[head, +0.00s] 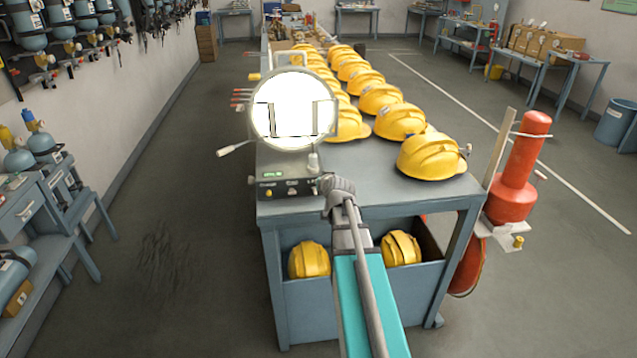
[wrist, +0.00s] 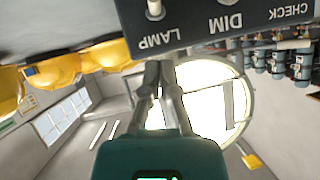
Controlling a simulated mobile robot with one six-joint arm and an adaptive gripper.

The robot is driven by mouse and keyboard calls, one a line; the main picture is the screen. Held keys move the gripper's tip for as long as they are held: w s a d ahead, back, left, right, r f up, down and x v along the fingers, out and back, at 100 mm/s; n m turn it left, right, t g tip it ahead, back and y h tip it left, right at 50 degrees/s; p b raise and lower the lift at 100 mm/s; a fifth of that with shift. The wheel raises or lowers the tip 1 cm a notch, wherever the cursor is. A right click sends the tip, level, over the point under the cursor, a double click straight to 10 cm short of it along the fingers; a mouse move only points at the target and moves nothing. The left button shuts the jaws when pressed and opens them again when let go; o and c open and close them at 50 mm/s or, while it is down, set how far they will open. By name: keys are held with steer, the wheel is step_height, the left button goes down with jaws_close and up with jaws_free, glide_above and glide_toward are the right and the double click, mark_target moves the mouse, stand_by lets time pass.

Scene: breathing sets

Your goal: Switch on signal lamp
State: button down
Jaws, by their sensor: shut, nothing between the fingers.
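The signal lamp (head: 293,110) stands on the near left end of the workbench, and its round face is bright white. Its bright face also shows in the wrist view (wrist: 208,100). A pale toggle (wrist: 155,9) sits by the LAMP label. My gripper (head: 326,183) is shut and empty at the box's right front corner. Its fingertips (wrist: 158,66) are close to the panel near LAMP; contact is unclear.
Rows of yellow helmets (head: 430,157) fill the bench (head: 370,190) behind and right of the lamp. More helmets (head: 310,260) lie on the lower shelf. The floor (head: 170,220) on the left is clear.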

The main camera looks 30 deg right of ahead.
steer(key=p+v, duration=0.5)
steer(key=v, duration=0.5)
steer(key=shift+r, duration=0.5)
steer(key=s+a+f+n+g+y, duration=0.1)
steer(key=a+f+n+g+y, duration=0.15)
steer(key=a, duration=0.55)
steer(key=s+a+f+n+g+y, duration=0.15)
steer(key=a+f, duration=0.25)
steer(key=a, duration=0.4)
steer(key=s+a+f+n+g+h, duration=0.1)
steer(key=s+a+f+g, duration=0.2)
steer(key=s+a+g, duration=0.5)
steer(key=s+a, duration=0.1)
steer(key=a, duration=0.3)
steer(key=shift+a+f, duration=0.25)
steer(key=shift+f, duration=0.05)
